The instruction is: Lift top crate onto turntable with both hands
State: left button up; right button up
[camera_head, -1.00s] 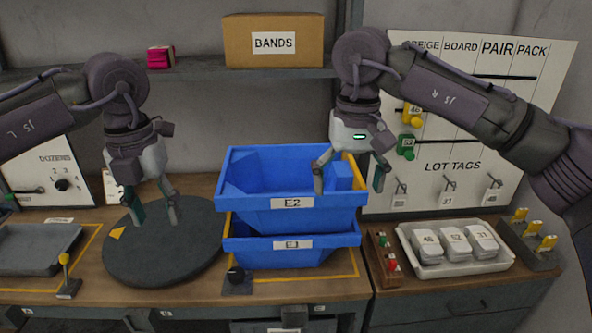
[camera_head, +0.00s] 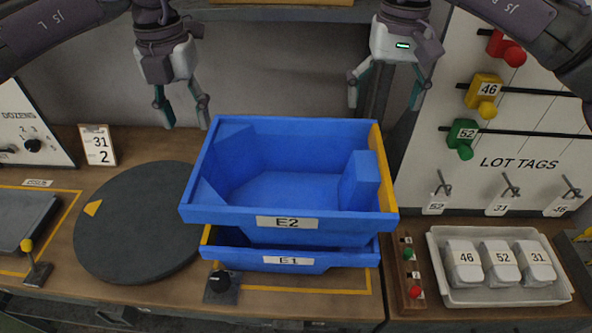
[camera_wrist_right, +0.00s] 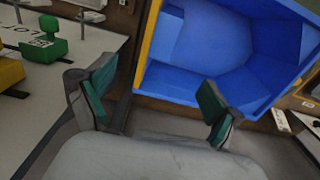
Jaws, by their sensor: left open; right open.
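The top crate, a blue bin labelled E2 (camera_head: 290,222), is stacked on a second blue crate labelled E1 (camera_head: 290,262) at the middle of the bench. The top crate looks empty, with a blue block-like shape inside its right side. The dark round turntable (camera_head: 140,235) lies to their left, bare except for a yellow mark. My left gripper (camera_head: 184,115) is open and empty above and behind the top crate's left back corner. My right gripper (camera_head: 386,98) is open above and behind its right back corner. In the right wrist view the open fingers (camera_wrist_right: 160,105) are apart from the crate (camera_wrist_right: 225,55).
A white tray (camera_head: 440,290) of tagged packs stands at right, beside a small block with green and red pegs (camera_head: 410,275). A grey tray (camera_head: 22,222) lies at far left. The lot-tag board (camera_head: 520,130) stands at back right.

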aim_at(201, 160)
pick_arm(q)
jog(key=f, duration=1.4)
jog(key=shift+w+d, duration=0.1)
jog(key=shift+w, duration=0.1)
pick_arm(e)
notch_tip(201, 160, down, 14)
jog(key=shift+w+d+r, duration=0.1)
jog(key=shift+w, duration=0.05)
pick_arm(q)
grip_shut()
pick_arm(e)
jog(key=c, duration=1)
grip_shut()
pick_arm(q)
jog(key=shift+r, duration=0.15)
